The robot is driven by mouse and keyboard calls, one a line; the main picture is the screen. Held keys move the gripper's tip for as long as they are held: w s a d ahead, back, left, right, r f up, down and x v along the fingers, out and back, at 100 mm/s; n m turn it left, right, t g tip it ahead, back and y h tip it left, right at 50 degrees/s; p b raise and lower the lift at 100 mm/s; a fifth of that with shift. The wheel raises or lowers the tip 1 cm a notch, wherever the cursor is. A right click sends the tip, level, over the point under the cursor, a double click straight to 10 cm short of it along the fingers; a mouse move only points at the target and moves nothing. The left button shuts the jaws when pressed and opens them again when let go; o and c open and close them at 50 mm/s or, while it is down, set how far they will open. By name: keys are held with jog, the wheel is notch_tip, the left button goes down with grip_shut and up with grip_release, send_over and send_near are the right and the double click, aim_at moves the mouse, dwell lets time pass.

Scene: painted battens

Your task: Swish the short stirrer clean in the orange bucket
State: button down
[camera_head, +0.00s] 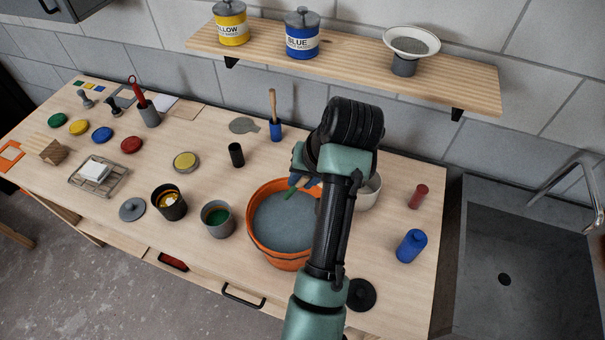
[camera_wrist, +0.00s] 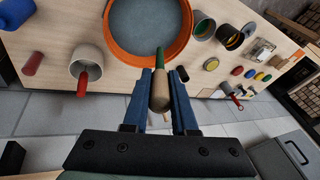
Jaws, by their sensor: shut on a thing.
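The orange bucket (camera_head: 257,249) stands on the bench, full of grey liquid; it also shows in the wrist view (camera_wrist: 118,52). My gripper (camera_head: 300,180) is at the bucket's back right rim. In the wrist view my gripper (camera_wrist: 166,82) is shut on the short stirrer (camera_wrist: 160,92), which has a wooden handle and a green end. The green end (camera_head: 290,193) points down over the liquid, just inside the rim. I cannot tell whether it touches the liquid. My arm hides the bucket's right side.
A grey pot of green paint (camera_head: 217,232) and a black pot (camera_head: 168,211) stand left of the bucket. A white bowl (camera_head: 371,192) is partly behind my arm.

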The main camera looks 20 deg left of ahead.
notch_tip(320, 180, down, 14)
jog(key=b, duration=0.6)
jog(key=shift+w, duration=0.15)
dwell(0.8)
jog(key=shift+w+a, duration=0.1)
dwell(0.3)
